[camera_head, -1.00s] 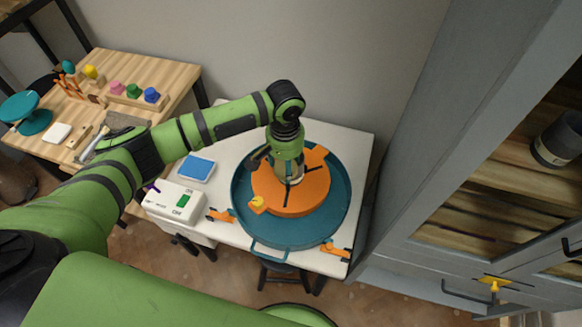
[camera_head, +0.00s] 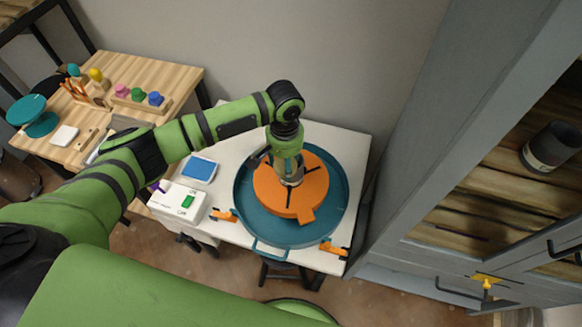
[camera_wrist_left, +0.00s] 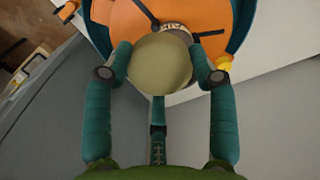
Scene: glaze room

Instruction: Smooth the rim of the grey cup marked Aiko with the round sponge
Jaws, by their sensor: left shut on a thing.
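My left gripper (camera_head: 287,166) points down over the orange wheel disc (camera_head: 268,190), which sits in a round teal basin (camera_head: 250,222). In the left wrist view its two fingers are shut on the round sponge (camera_wrist_left: 160,64), a pale olive ball. The cup (camera_head: 291,181) stands on the disc under the gripper, mostly hidden. In the left wrist view a light strip of the cup (camera_wrist_left: 177,28) with dark marks shows just behind the sponge; I cannot read a name. Whether sponge and rim touch is hard to tell. My right gripper is not in view.
A white switch box (camera_head: 177,201) with a green switch and a blue pad (camera_head: 199,170) lie left of the basin. A wooden table (camera_head: 150,72) with colored knobs stands far left. A grey cabinet (camera_head: 400,190) closes off the right; a dark jar (camera_head: 551,147) stands inside.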

